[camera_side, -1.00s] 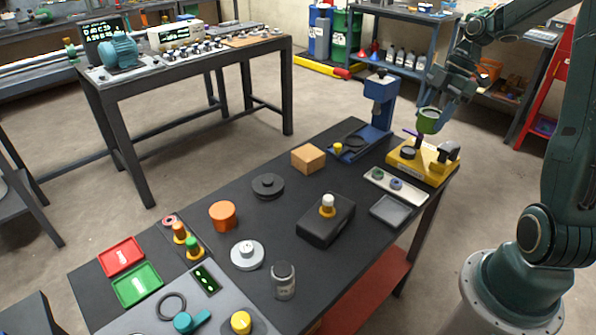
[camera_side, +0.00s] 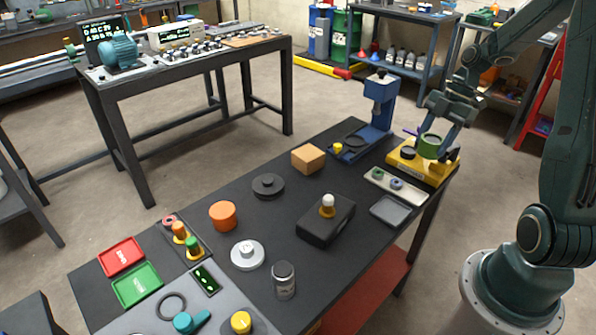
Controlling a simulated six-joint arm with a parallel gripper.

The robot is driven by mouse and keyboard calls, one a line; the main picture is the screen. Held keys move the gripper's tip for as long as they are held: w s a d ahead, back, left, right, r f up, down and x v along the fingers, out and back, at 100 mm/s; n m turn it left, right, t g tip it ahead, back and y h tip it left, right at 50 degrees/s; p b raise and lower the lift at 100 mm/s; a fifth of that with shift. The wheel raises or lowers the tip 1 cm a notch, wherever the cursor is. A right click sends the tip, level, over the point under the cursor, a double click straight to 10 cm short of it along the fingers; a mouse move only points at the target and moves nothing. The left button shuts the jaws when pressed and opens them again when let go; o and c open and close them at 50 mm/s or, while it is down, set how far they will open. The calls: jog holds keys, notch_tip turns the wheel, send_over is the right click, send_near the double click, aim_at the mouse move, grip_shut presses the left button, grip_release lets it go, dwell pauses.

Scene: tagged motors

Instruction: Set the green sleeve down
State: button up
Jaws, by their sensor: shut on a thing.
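The green sleeve (camera_side: 429,146) is a short, wide ring at the far right end of the black table. My gripper (camera_side: 437,133) is shut on the sleeve from above and to the right. The sleeve is at the yellow fixture (camera_side: 432,172), over its middle. I cannot tell whether the sleeve touches the fixture. The gripper's fingertips are small in this view and partly hidden by the sleeve.
A blue press (camera_side: 379,115) stands left of the fixture. A pale tray (camera_side: 396,186) with small rings and a grey tray (camera_side: 390,211) lie in front. A wooden block (camera_side: 308,158) and a black box (camera_side: 326,221) stand further left.

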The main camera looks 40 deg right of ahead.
jog(key=shift+f, duration=6.8)
jog(key=shift+f, duration=0.3)
jog(key=o, duration=1.2)
jog(key=shift+d+r, duration=0.1)
jog(key=shift+r, duration=0.35)
jog(key=v, duration=1.1)
jog(key=shift+r, duration=0.35)
